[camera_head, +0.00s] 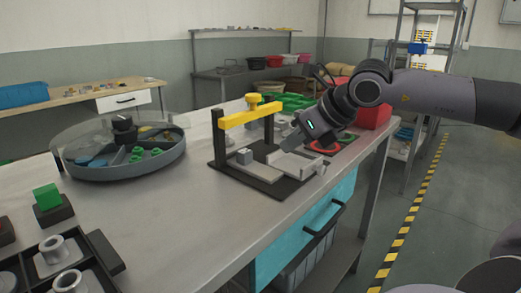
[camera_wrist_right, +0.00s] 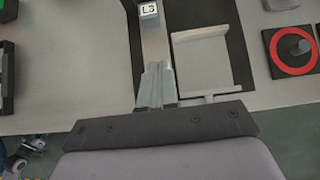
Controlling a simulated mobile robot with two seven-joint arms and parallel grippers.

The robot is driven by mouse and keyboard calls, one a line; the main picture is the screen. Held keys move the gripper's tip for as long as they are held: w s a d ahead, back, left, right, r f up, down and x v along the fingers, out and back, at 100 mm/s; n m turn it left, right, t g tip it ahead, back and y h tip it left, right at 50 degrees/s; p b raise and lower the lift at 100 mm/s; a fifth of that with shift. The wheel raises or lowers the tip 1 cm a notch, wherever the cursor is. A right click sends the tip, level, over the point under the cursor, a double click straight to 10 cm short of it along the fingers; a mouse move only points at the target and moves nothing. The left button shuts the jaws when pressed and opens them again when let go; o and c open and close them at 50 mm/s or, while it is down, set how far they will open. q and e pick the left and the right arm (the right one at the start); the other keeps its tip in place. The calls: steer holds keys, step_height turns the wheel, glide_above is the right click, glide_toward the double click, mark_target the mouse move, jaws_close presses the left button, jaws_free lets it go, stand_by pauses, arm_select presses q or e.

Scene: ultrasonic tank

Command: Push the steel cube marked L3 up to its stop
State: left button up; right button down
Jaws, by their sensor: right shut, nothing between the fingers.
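The steel cube marked L3 (camera_wrist_right: 149,10) sits on a flat steel track (camera_wrist_right: 154,42), cut by the top edge of the right wrist view. In the head view, the cube (camera_head: 245,156) stands on the black-based fixture (camera_head: 262,182), near the left post of its yellow bridge (camera_head: 250,115). My right gripper (camera_wrist_right: 156,72) is shut and empty, low over the near end of the track. Its fingers point along the track toward the cube, with a visible gap between. I cannot make out the stop. My left gripper is not in view.
A grey walled plate (camera_wrist_right: 203,62) lies right beside the track. A red ring on a dark pad (camera_wrist_right: 291,50) lies farther right. In the head view a round divided tray (camera_head: 120,150) stands left, and a red bin (camera_head: 371,114) behind.

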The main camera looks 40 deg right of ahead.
mark_target(252, 157)
steer(key=x, duration=0.3)
steer(key=shift+w+f+p, duration=0.25)
steer(key=shift+f+p, duration=0.05)
steer(key=shift+p, duration=0.1)
steer(key=shift+p+x, duration=0.4)
steer(key=shift+x, duration=0.7)
steer(key=shift+w+a+p, duration=0.15)
steer(key=shift+w+p, duration=0.8)
steer(key=shift+w, duration=0.9)
steer(key=shift+w+f+p, duration=0.1)
steer(key=shift+w+p, duration=0.15)
steer(key=shift+p, duration=0.1)
